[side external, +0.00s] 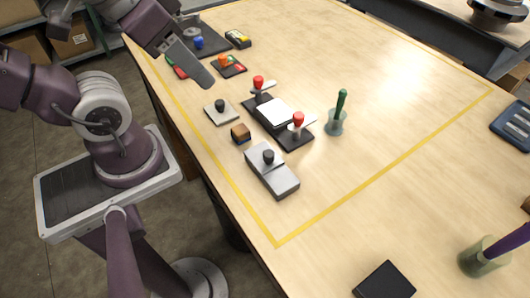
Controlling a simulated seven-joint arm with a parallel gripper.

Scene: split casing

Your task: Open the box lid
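A grey oblong box (282,182) stands near the table's left edge, with a black knob (268,156) on its top. A flat, light grey square piece (221,114) with a black knob lies further back. My gripper (207,82) is at the upper left, above the table's far left part and well apart from the grey box. Its fingers show as a grey bar, and I cannot see whether they are apart.
A black fixture (293,138) with red-knobbed clamps and a white piece stands behind the box. A small brown-and-dark cube (240,134) sits beside it. A cup with a green tool (337,121) is to the right. The table's front right, inside the yellow line, is clear.

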